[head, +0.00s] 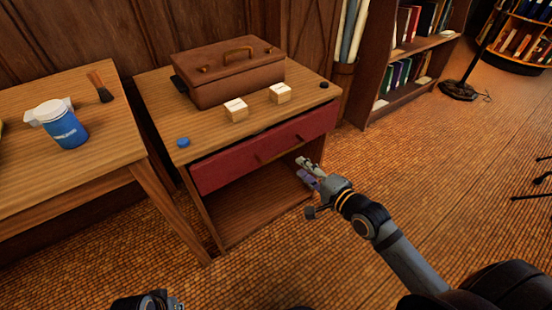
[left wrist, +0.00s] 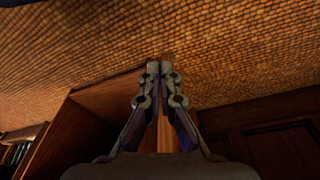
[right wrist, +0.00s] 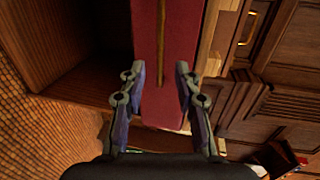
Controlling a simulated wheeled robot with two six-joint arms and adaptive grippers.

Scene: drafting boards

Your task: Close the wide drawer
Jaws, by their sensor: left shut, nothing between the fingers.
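The wide drawer (head: 230,163) has a dark red front with a long bar handle and sits under the top of the small wooden cabinet. It stands somewhat out, with a dark gap along its upper edge. My right gripper (head: 306,169) is open and empty, low in front of the drawer's right part. In the right wrist view the red front (right wrist: 175,95) and its handle (right wrist: 162,40) show beyond and between the open fingers (right wrist: 158,72); I cannot tell whether they touch. My left gripper (left wrist: 160,70) is shut and empty; only its arm's edge shows at the bottom of the head view.
A brown case (head: 225,75), two small blocks (head: 280,93), a blue cap (head: 183,142) and a dark round piece (head: 324,85) lie on the cabinet top. An open shelf space (head: 255,200) is below the drawer. A table with a blue cup (head: 65,130) stands left.

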